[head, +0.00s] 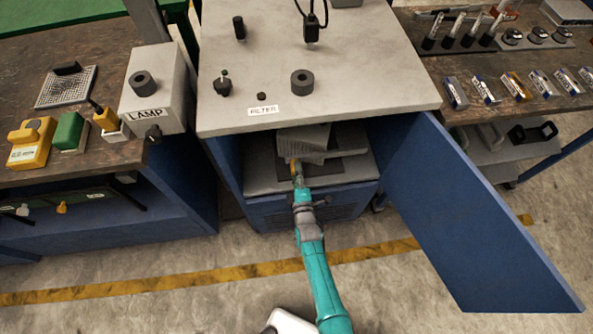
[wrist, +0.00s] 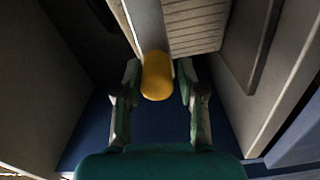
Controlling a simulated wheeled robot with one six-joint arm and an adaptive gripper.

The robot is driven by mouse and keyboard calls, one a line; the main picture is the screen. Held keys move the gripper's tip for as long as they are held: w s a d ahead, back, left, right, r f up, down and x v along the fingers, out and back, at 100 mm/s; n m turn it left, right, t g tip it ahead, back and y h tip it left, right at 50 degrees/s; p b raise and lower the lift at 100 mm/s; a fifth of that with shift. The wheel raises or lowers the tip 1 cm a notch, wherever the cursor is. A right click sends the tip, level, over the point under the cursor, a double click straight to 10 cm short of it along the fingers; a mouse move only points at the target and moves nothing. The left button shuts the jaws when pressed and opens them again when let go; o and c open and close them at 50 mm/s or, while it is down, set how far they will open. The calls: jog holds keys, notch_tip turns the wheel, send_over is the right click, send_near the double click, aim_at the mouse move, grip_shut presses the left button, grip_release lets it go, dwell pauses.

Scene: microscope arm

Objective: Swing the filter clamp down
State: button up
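The filter clamp shows as a rounded yellow grip (wrist: 157,78) on a pale flat arm in the wrist view. The arm runs up beside a grey ribbed box (wrist: 195,25). In the head view a bit of yellow (head: 293,163) shows at the cabinet opening, partly hidden by my gripper (head: 296,177). In the wrist view my gripper (wrist: 158,72) is open, with one finger on each side of the yellow grip. A narrow gap seems to remain on both sides. The clamp's pivot is not clear.
The ribbed box (head: 303,140) sits inside the cabinet under a grey top (head: 330,85) labelled FILTER. A blue door (head: 470,220) stands open at the right. Cabinet walls are close on both sides in the wrist view. The floor (head: 200,300) in front is clear.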

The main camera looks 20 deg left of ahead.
jog(key=shift+o, duration=1.3)
jog(key=shift+d+f, duration=0.1)
jog(key=shift+f, duration=0.1)
jog(key=shift+r, duration=0.1)
jog(key=shift+s, duration=0.1)
jog(key=v, duration=1.2)
